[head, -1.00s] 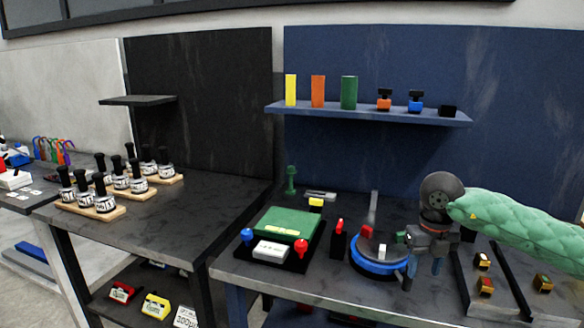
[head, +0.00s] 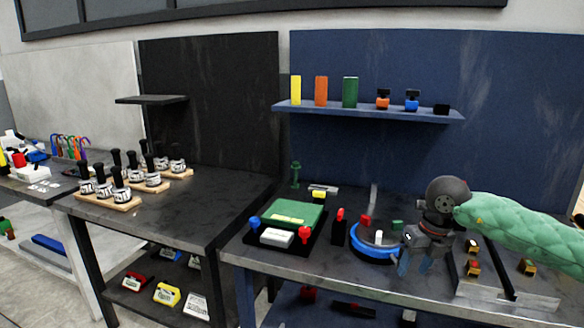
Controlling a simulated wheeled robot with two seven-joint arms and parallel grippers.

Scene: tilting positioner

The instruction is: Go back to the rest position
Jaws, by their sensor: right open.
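My right arm comes in from the right in a green padded sleeve. My right gripper (head: 419,262) is open and empty, fingers pointing down over the front part of the right workbench. It is just right of the tilting positioner (head: 373,252), a round disc with a blue ring and a small white block on top. The gripper hides part of the bench behind it, and I cannot tell whether it touches the positioner. My left gripper is not in view.
A green box (head: 288,215) on a black base with red and blue knobs stands left of the positioner. A blue shelf (head: 366,111) hangs behind. A metal fixture (head: 490,288) with yellow-and-black blocks lies right. The dark table (head: 205,213) holds stamps on wooden strips.

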